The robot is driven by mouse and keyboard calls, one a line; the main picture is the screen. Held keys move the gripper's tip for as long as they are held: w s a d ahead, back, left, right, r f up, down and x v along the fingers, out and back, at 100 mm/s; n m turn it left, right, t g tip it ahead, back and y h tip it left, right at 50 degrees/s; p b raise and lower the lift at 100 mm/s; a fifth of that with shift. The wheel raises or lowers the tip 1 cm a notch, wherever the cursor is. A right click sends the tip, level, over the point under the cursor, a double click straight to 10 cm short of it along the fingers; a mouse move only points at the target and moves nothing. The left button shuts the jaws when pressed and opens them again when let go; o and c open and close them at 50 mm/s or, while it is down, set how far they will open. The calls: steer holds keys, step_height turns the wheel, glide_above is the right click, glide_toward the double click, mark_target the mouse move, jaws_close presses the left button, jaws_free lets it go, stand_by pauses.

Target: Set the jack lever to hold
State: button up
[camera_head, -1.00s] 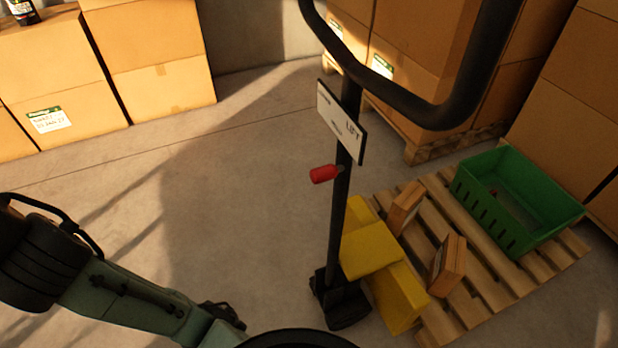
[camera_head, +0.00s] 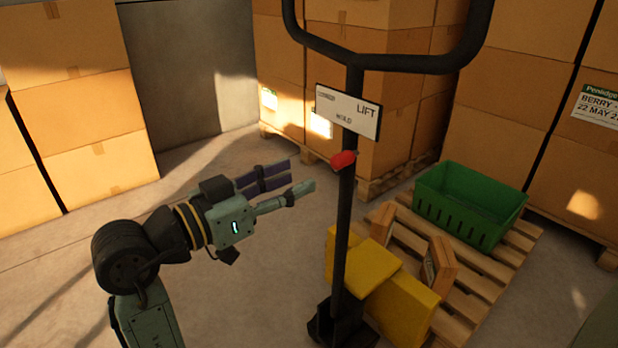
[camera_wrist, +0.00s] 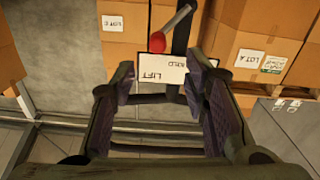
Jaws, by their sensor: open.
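The jack lever ends in a red knob (camera_head: 342,160), just below the white sign (camera_head: 350,110) on the black handle post (camera_head: 347,215). The sign reads LIFT at right, HOLD at lower middle and a smaller word at upper left. I cannot tell which word the lever points to. My gripper (camera_head: 298,177) is open and empty, left of the knob and apart from it. In the wrist view, the red knob (camera_wrist: 157,41) and its grey rod lie beyond the fingertips, roughly between them. The sign (camera_wrist: 162,72) appears upside down there.
The black handle loop (camera_head: 385,62) rises above the sign. A yellow block (camera_head: 405,305), small boxes and a green crate (camera_head: 470,205) on a pallet (camera_head: 490,275) stand at right. Stacked cartons (camera_head: 85,95) line the back. The floor at left is open.

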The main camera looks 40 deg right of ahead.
mark_target(334, 164)
steer(key=d, duration=0.7)
steer(key=d+p, duration=0.1)
steer(key=d, duration=0.3)
steer(key=shift+w, duration=0.25)
jaws_close()
stand_by(0.4)
